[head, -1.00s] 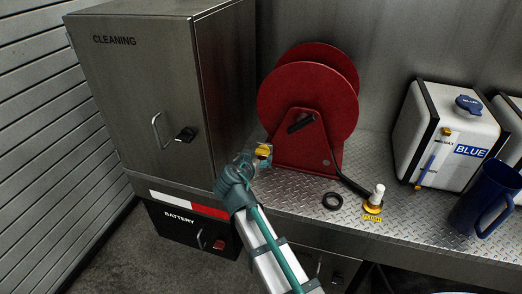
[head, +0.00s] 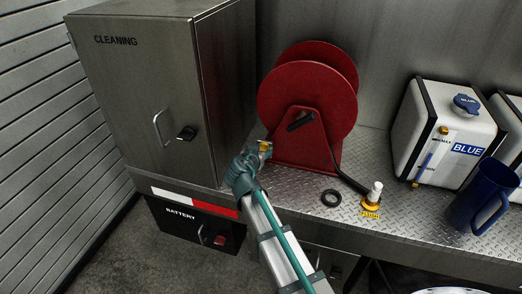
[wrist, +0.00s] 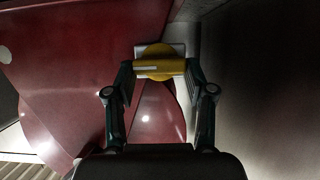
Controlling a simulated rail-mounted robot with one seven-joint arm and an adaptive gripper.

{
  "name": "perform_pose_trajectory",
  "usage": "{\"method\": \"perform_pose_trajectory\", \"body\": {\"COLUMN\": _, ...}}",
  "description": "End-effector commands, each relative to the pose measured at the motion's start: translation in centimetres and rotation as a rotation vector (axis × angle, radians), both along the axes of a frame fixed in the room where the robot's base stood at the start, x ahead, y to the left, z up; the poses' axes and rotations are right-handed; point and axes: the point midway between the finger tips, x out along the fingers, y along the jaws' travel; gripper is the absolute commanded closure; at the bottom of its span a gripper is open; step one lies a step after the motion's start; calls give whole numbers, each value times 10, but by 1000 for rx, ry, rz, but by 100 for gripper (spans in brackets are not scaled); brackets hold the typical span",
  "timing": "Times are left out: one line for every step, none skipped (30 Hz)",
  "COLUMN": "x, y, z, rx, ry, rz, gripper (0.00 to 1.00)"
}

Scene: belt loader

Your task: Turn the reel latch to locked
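The reel latch (head: 264,146) is a small yellow knob with a bar-shaped handle at the lower left of the red hose reel (head: 308,95). In the wrist view the latch (wrist: 158,67) is near the top middle, its bar level across the picture, with a white line on its left part and a pale plate behind it. My gripper (head: 258,151) is right at the latch. In the wrist view my gripper (wrist: 160,70) has one finger at each end of the bar, fingers wide apart. Whether the fingertips press on the bar is unclear.
A steel cleaning cabinet (head: 130,90) stands close on the left. A black ring (head: 331,198) and the yellow-based hose end (head: 372,195) lie right of the reel on the tread-plate deck. A white BLUE tank (head: 445,135) and blue jug (head: 485,195) stand farther right.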

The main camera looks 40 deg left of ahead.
Motion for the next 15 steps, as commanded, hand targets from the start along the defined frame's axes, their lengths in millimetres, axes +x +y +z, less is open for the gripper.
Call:
{"method": "perform_pose_trajectory", "body": {"x": 0, "y": 0, "z": 0, "rx": 1, "ry": 0, "rz": 0, "gripper": 66}}
{"method": "perform_pose_trajectory", "body": {"x": 0, "y": 0, "z": 0, "rx": 1, "ry": 0, "rz": 0, "gripper": 71}}
{"method": "perform_pose_trajectory", "body": {"x": 0, "y": 0, "z": 0, "rx": 1, "ry": 0, "rz": 0, "gripper": 78}}
{"method": "perform_pose_trajectory", "body": {"x": 0, "y": 0, "z": 0, "rx": 1, "ry": 0, "rz": 0, "gripper": 81}}
{"method": "perform_pose_trajectory", "body": {"x": 0, "y": 0, "z": 0, "rx": 1, "ry": 0, "rz": -1, "gripper": 81}}
{"method": "perform_pose_trajectory", "body": {"x": 0, "y": 0, "z": 0, "rx": 0, "ry": 0, "rz": -1, "gripper": 81}}
{"method": "perform_pose_trajectory", "body": {"x": 0, "y": 0, "z": 0, "rx": -1, "ry": 0, "rz": -1, "gripper": 81}}
{"method": "perform_pose_trajectory", "body": {"x": 0, "y": 0, "z": 0, "rx": -3, "ry": -1, "rz": -1, "gripper": 81}}
{"method": "perform_pose_trajectory", "body": {"x": 0, "y": 0, "z": 0, "rx": -8, "ry": -3, "rz": -1, "gripper": 81}}
{"method": "perform_pose_trajectory", "body": {"x": 0, "y": 0, "z": -1, "rx": -12, "ry": -4, "rz": -1, "gripper": 81}}
{"method": "perform_pose_trajectory", "body": {"x": 0, "y": 0, "z": -1, "rx": -17, "ry": -6, "rz": -1, "gripper": 81}}
{"method": "perform_pose_trajectory", "body": {"x": 0, "y": 1, "z": -1, "rx": -25, "ry": -9, "rz": -1, "gripper": 81}}
{"method": "perform_pose_trajectory", "body": {"x": 0, "y": 1, "z": -1, "rx": -32, "ry": -13, "rz": -1, "gripper": 81}}
{"method": "perform_pose_trajectory", "body": {"x": 0, "y": 1, "z": -2, "rx": -43, "ry": -17, "rz": -1, "gripper": 81}}
{"method": "perform_pose_trajectory", "body": {"x": 0, "y": 2, "z": -2, "rx": -57, "ry": -22, "rz": -1, "gripper": 81}}
